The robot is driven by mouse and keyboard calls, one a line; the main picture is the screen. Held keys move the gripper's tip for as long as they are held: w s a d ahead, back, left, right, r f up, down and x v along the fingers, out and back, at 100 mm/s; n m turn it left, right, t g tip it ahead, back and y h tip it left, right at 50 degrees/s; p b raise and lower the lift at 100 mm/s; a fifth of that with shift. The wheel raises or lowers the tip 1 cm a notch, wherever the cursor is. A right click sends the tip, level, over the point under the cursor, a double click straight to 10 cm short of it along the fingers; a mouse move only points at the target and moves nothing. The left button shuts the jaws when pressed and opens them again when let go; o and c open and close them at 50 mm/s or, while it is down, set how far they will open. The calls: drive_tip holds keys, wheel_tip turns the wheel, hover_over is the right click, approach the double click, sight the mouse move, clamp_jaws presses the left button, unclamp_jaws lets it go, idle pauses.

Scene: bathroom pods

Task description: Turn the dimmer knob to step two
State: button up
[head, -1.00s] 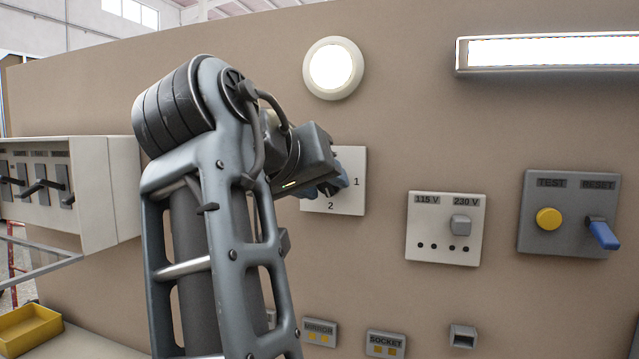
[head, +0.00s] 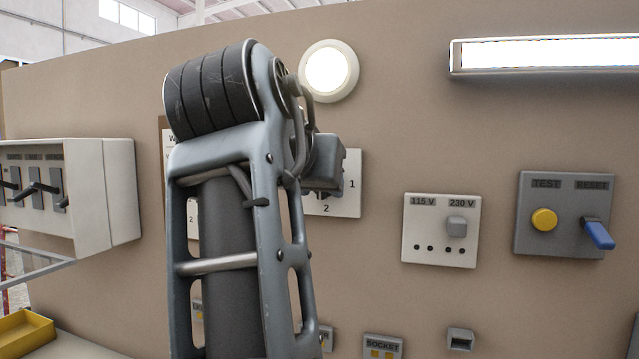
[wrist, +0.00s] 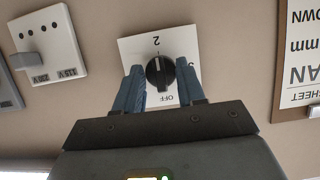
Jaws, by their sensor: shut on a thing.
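The dimmer is a white plate (head: 350,202) on the wall, marked 1 and 2 in the head view, with its knob hidden behind my arm there. In the wrist view the plate (wrist: 130,48) is upside down, with 2 and OFF readable. Its round black knob (wrist: 158,72) sits between the blue fingers of my gripper (wrist: 160,80), which is shut on it. A pale mark on the knob appears on the side facing the 2. In the head view the fingers are hidden behind my wrist.
A round lamp (head: 328,70) is above. A switch box (head: 102,190) stands out at left. A paper sheet (wrist: 300,60) hangs beside the dimmer.

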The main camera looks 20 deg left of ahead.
drive_tip(key=shift+f, duration=0.1)
drive_tip(key=o, duration=1)
drive_tip(key=shift+o, duration=0.2)
drive_tip(key=b+v, duration=0.1)
drive_tip(key=v, duration=0.6)
drive_tip(key=shift+s+r, duration=0.25)
drive_tip(key=shift+s, duration=0.1)
